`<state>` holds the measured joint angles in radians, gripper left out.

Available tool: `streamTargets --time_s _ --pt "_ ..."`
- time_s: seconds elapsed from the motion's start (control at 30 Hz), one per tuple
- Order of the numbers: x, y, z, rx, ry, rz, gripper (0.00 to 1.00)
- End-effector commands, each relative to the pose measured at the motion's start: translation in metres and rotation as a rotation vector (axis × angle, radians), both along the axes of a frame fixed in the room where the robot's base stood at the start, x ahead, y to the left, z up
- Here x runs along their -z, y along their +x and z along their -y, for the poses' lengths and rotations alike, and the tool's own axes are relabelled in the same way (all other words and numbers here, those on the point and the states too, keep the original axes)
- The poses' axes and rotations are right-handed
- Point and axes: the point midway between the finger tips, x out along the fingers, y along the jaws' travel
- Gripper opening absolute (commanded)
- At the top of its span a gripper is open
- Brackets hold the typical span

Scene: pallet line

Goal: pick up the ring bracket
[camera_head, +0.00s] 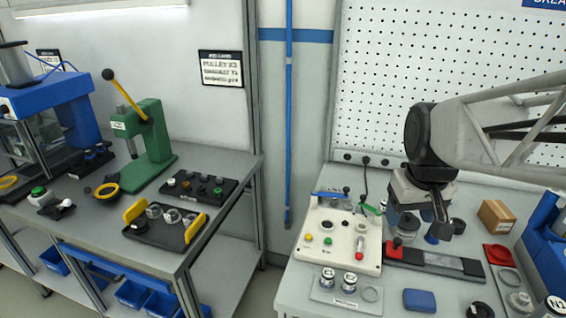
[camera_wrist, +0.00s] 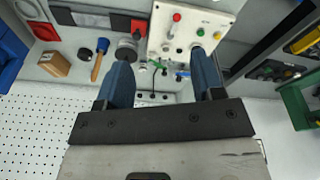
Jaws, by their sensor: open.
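I cannot pick out the ring bracket for certain. A red part with a round recess (camera_head: 498,255) lies on the right bench. It also shows at the upper left of the wrist view (camera_wrist: 42,30). My gripper (camera_head: 424,222) hangs over the rear of the right bench, left of the red part. In the wrist view my gripper (camera_wrist: 160,82) has its two blue fingers wide apart, with nothing held between them.
A cream control panel (camera_head: 338,240) stands left of my gripper. A cardboard box (camera_head: 496,216) and a blue machine (camera_head: 548,240) are to the right. A blue block (camera_head: 419,300) lies in front. The pegboard (camera_head: 450,60) rises behind. A gap separates both benches.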

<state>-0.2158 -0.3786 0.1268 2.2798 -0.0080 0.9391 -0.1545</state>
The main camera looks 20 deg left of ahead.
Motion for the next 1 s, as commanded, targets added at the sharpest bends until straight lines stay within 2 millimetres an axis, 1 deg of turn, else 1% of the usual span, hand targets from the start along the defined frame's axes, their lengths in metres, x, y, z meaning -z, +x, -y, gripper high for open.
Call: streamTargets --time_s 0.03,0.2,0.37,0.5,0.67,0.8,0.97,1.0 --pt "0.0 0.012 -0.012 -0.033 -0.003 -0.005 0.62" --pt "0.002 0.046 -0.052 -0.137 -0.013 -0.019 0.62" --pt "0.007 0.077 -0.094 -0.237 -0.025 -0.031 0.62" --pt "0.014 0.1 -0.134 -0.326 -0.033 -0.042 0.62" --pt "0.025 0.123 -0.182 -0.424 -0.044 -0.053 0.62" --pt "0.038 0.14 -0.227 -0.511 -0.053 -0.063 0.62" --pt "0.056 0.155 -0.281 -0.611 -0.065 -0.075 0.62" --pt "0.06 0.158 -0.295 -0.636 -0.067 -0.078 0.62"
